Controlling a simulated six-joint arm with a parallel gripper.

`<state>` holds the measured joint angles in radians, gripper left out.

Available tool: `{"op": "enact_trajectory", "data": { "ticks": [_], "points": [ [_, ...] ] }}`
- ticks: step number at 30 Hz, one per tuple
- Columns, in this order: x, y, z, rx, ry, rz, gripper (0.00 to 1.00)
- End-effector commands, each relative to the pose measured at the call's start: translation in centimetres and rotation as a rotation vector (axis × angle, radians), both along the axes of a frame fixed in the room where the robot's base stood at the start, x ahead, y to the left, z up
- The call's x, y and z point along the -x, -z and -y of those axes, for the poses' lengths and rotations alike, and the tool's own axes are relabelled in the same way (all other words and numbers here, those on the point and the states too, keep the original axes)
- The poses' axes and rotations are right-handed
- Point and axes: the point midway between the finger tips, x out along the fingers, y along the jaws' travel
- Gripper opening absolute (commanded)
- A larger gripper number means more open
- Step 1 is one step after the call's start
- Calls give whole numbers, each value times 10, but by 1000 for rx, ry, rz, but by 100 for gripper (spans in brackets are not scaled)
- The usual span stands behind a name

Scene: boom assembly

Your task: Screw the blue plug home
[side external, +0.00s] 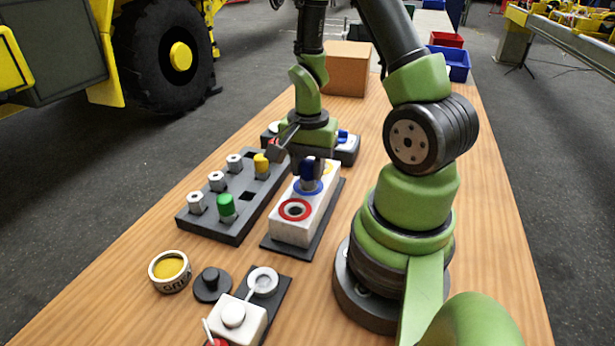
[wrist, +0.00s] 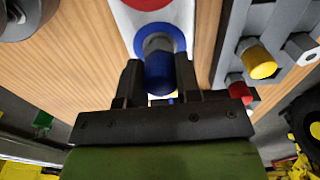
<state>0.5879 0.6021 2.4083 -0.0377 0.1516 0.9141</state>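The blue plug (side external: 308,172) stands upright at the blue ring (side external: 308,187) of the white block (side external: 291,225). Its blue cap (wrist: 159,72) and a grey collar show in the wrist view, with the collar over the ring's hole. How deep it sits is hidden. My gripper (wrist: 159,75) points down over the block with one finger on each side of the blue cap. Both fingers appear to touch it, so it looks shut on the plug. In the side view the gripper (side external: 309,165) partly covers the plug.
The red ring (side external: 295,209) on the block is empty, nearer the camera. A dark rack (side external: 232,225) with green, yellow and grey plugs stands close on the left. A grease tin (side external: 170,271) and a black knob (side external: 212,284) lie in front. A brown box (side external: 346,70) stands behind.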

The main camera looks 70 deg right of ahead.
Motion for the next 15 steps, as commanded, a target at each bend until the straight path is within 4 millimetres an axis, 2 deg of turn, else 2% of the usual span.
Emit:
{"op": "enact_trajectory", "data": {
  "ticks": [5,15],
  "points": [
    [0,0,0,0,93,0,3],
    [0,1,0,0,677,0,3]
  ]
}}
